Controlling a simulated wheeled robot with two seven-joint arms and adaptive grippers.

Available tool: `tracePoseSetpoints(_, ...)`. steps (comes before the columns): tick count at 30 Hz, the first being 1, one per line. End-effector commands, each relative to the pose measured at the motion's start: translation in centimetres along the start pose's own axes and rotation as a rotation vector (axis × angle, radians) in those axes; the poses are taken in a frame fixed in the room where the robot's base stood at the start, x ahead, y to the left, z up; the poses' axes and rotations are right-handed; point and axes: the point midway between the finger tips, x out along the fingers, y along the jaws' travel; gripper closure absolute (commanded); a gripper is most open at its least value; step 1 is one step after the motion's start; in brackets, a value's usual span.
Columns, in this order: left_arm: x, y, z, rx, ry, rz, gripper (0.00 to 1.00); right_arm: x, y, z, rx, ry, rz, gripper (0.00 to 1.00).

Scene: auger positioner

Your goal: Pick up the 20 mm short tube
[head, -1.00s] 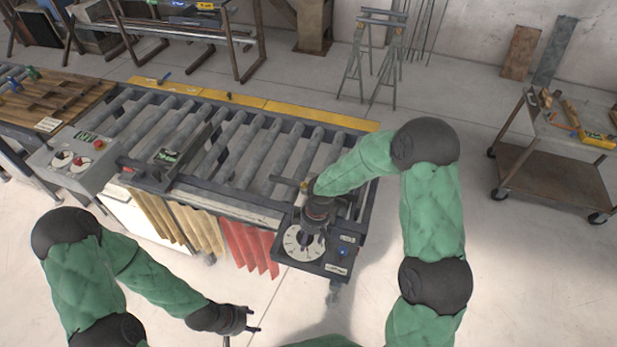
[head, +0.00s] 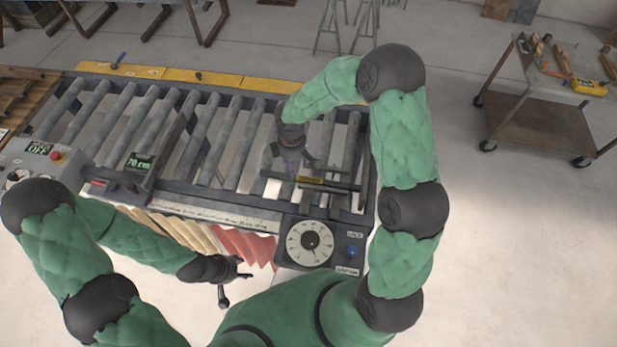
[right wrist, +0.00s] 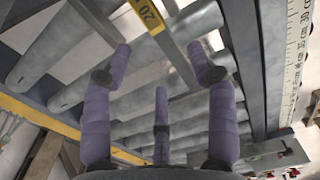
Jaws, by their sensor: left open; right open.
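The 20 mm short tube is a dark grey square bar with a yellow label (head: 312,181); it lies across the rollers at the right end of the conveyor. In the right wrist view, the tube's yellow label (right wrist: 147,15) reads "20", and its bar runs between my fingers. My right gripper (head: 292,172) is open, pointing down just over the tube and hiding part of it. In the wrist view my right gripper (right wrist: 160,60) has its fingers spread on either side of the bar; contact cannot be told. My left gripper (head: 237,286) is open and empty in front of the conveyor.
A dial box (head: 310,243) with a blue button sits at the conveyor's front right corner. A stop with a "70 cm" display (head: 140,161) crosses the rollers. A control box (head: 40,150) reads "OFF". A cart (head: 550,100) stands at the right. A ruler (right wrist: 296,60) runs along the edge.

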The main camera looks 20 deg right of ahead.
Motion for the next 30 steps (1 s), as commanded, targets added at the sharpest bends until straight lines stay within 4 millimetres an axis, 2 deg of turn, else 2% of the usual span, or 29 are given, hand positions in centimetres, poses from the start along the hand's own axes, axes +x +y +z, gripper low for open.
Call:
tracePoseSetpoints(3, 0.0, 0.0, -0.1, 0.000, 0.002, 0.000, 0.49, 1.3, 0.0, 0.0, 0.000, 0.000, 0.000, 0.42)
tracePoseSetpoints(10, -0.3, 0.1, -0.1, 0.000, 0.002, 0.000, 0.49, 2.9, -0.1, 0.2, 0.000, 0.000, -0.002, 0.42)
tracePoseSetpoints(18, -0.7, 0.2, -0.1, 0.000, 0.002, 0.000, 0.49, 6.4, 0.0, 0.4, -0.001, 0.001, -0.001, 0.42)
tracePoseSetpoints(28, -0.7, 0.2, -0.1, 0.000, 0.002, 0.000, 0.49, 7.0, 0.0, 0.3, 0.000, 0.003, 0.000, 0.42)
tracePoseSetpoints(30, -0.7, 0.2, -0.1, 0.000, 0.002, 0.000, 0.49, 7.0, 0.0, 0.3, 0.000, 0.003, 0.000, 0.62)
